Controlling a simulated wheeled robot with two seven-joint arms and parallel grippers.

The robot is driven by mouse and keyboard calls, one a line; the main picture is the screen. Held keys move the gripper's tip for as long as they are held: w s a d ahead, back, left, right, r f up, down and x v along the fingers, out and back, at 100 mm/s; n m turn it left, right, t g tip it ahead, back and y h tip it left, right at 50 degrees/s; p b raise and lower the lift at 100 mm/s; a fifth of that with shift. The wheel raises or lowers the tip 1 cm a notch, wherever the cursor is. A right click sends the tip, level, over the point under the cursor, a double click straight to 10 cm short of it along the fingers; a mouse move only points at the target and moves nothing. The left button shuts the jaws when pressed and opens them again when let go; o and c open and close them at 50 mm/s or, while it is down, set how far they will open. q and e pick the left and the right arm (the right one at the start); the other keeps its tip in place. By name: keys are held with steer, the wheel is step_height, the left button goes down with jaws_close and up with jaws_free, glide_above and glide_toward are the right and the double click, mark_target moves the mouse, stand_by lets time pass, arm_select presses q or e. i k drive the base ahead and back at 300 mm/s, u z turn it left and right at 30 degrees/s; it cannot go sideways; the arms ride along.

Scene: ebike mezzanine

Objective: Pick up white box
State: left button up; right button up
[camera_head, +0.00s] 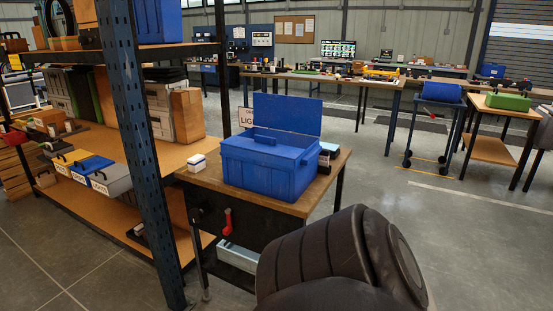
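A small white box (197,162) with a dark band around its side sits upright at the left corner of a wooden-topped workbench (278,207). It stands to the left of a blue toolbox and apart from it. Neither of my grippers shows in the head view. A large dark rounded part, apparently one of my arm links, fills the lower right of the middle, in front of the workbench, and hides part of it.
The open blue toolbox (268,165) fills most of the benchtop. A blue shelf post (139,150) stands left of the bench, with a loaded shelf (75,150) behind it. A red handle (228,222) shows at the bench front. Open floor lies to the right.

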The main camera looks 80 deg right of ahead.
mark_target(197, 162)
steer(key=z, duration=1.75)
steer(key=i, duration=0.2)
